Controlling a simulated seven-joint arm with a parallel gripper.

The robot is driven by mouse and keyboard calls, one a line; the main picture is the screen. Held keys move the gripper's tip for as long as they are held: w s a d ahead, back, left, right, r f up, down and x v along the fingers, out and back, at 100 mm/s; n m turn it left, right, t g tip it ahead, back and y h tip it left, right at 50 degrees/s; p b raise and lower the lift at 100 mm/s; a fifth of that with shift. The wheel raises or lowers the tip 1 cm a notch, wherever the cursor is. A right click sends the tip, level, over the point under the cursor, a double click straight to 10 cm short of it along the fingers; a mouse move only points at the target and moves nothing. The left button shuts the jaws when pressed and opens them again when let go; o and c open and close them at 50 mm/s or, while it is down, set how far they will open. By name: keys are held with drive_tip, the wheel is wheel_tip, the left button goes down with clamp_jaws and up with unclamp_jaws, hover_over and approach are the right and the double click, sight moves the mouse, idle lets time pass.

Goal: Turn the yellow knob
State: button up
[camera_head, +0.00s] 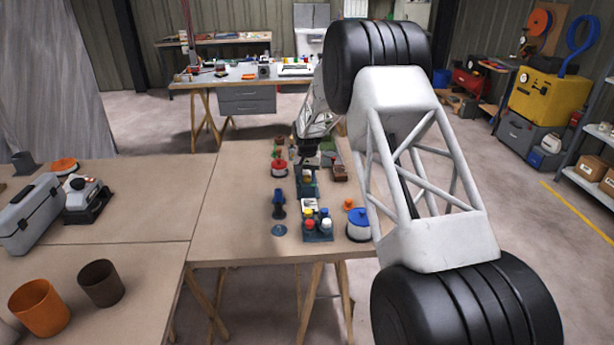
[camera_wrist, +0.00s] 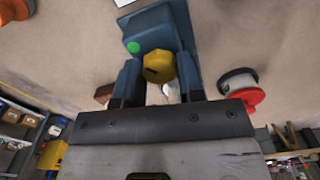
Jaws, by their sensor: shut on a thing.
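The yellow knob (camera_wrist: 158,67) sits on a blue block (camera_wrist: 160,30) with a green dot in the wrist view. It has a dark slot on its face. In the head view the knob (camera_head: 307,174) is a small yellow spot on the block, in the middle of the work table. My gripper (camera_wrist: 159,76) has a blue-grey finger on each side of the knob and is shut on it. In the head view my gripper (camera_head: 309,158) is small and dark just behind the knob, its fingertips hard to make out.
A red-lidded jar (camera_head: 279,169) stands left of the block. A blue caddy (camera_head: 317,237) with coloured caps and a blue-lidded jar (camera_head: 359,226) stand nearer the table's front edge. The left part of the table (camera_head: 228,205) is clear.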

sight(307, 177)
drive_tip(key=shift+m, duration=0.5)
drive_tip(key=o, duration=0.9)
drive_tip(key=shift+r, duration=3.9)
